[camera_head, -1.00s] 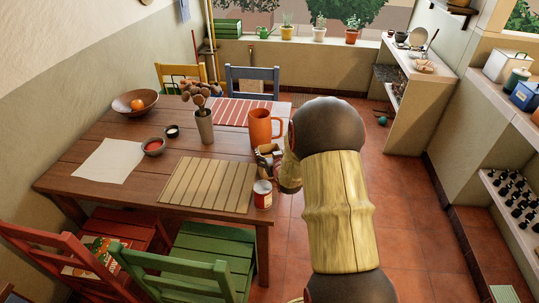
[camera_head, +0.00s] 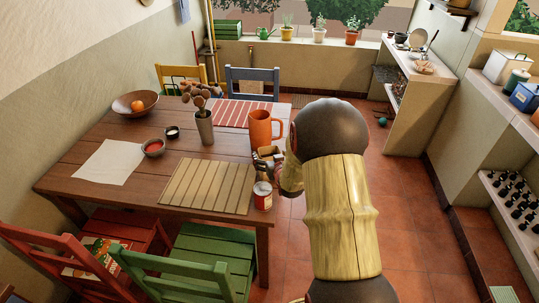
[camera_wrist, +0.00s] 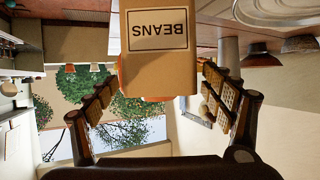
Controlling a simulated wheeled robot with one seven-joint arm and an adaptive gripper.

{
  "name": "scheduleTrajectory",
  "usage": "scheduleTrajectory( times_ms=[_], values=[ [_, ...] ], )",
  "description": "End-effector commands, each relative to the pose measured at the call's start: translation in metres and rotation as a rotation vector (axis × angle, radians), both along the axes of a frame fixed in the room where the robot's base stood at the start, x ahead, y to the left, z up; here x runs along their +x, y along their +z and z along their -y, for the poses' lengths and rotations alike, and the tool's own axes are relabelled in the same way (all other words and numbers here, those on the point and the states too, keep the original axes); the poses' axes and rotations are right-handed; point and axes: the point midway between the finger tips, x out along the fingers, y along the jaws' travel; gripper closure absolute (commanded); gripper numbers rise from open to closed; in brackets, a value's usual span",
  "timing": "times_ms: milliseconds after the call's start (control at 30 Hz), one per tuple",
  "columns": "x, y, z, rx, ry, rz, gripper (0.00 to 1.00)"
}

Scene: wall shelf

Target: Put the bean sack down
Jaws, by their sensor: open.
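The bean sack (camera_wrist: 155,70) is a tan block with a white label reading BEANS, shown upside down in the wrist view. It stands between the two fingers of my gripper (camera_wrist: 160,82). The fingers are spread, with a visible gap on each side of the sack. In the head view, my gripper (camera_head: 266,160) is at the right edge of the wooden table (camera_head: 130,143), and a small tan part of the sack (camera_head: 272,151) shows there. My arm and gripper hide most of it. Its contact with the table is hard to see.
An orange mug (camera_head: 262,127) stands just behind the gripper and a red-and-white can (camera_head: 263,195) just in front. A slatted mat (camera_head: 207,185), a vase (camera_head: 204,128) and small bowls lie to the left.

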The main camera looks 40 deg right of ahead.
Motion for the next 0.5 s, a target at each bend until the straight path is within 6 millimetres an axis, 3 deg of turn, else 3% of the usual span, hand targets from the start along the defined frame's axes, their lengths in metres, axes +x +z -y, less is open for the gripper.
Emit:
scheduleTrajectory(
  times_ms=[300,500],
  values=[
    [-0.055,0.029,-0.027,-0.001,-0.001,0.001,0.18],
    [-0.078,0.038,-0.04,0.0,-0.001,0.0,0.18]
  ],
)
